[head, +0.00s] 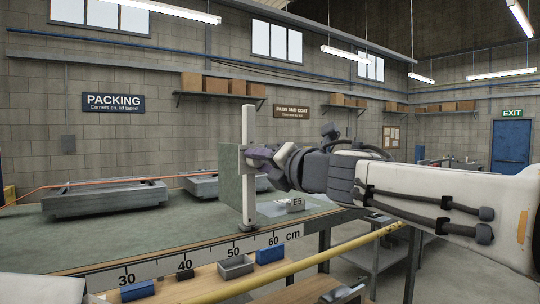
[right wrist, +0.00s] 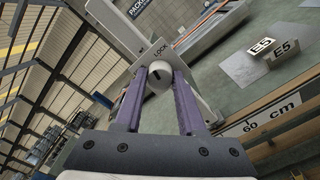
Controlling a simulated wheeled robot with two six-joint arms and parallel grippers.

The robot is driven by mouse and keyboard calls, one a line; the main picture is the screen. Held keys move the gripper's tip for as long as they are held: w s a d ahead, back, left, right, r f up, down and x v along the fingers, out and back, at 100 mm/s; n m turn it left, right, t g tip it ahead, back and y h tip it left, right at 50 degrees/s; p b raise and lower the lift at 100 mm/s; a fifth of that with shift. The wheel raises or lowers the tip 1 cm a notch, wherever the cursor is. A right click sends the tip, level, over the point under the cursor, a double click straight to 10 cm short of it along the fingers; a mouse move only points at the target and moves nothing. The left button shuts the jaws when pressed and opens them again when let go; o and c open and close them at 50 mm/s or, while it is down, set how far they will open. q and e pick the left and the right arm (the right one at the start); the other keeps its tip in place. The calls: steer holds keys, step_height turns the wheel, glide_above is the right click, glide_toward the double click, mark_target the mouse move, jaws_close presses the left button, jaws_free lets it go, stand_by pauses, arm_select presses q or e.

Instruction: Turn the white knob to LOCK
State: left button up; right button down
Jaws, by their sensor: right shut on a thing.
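The white knob (right wrist: 158,80) shows in the right wrist view on a pale panel face, with a dark mark across its front. The word LOCK (right wrist: 161,50) is printed on the panel just beyond it. My right gripper (right wrist: 158,75) is shut on the knob, one purple finger on each side. In the head view my right gripper (head: 262,158) reaches in from the right to the upright grey-green panel (head: 228,176) beside a white post (head: 249,130). The knob is hidden there. I cannot tell exactly where the knob's mark points. My left gripper does not show.
The panel and post stand at the green workbench (head: 130,238), which has a centimetre scale along its front edge. An E5 card (head: 296,204) stands right of the post. Small bins (head: 236,266) and a yellow rail (head: 315,262) lie in front. Metal frames (head: 105,198) lie behind left.

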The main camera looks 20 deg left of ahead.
steer(key=m+p, duration=0.2)
steer(key=m, duration=0.4)
steer(key=shift+r, duration=0.1)
stand_by(0.4)
steer(key=c, duration=0.5)
jaws_free()
steer(key=b+v, duration=0.1)
steer(key=v, duration=0.9)
steer(key=shift+s+d, duration=0.2)
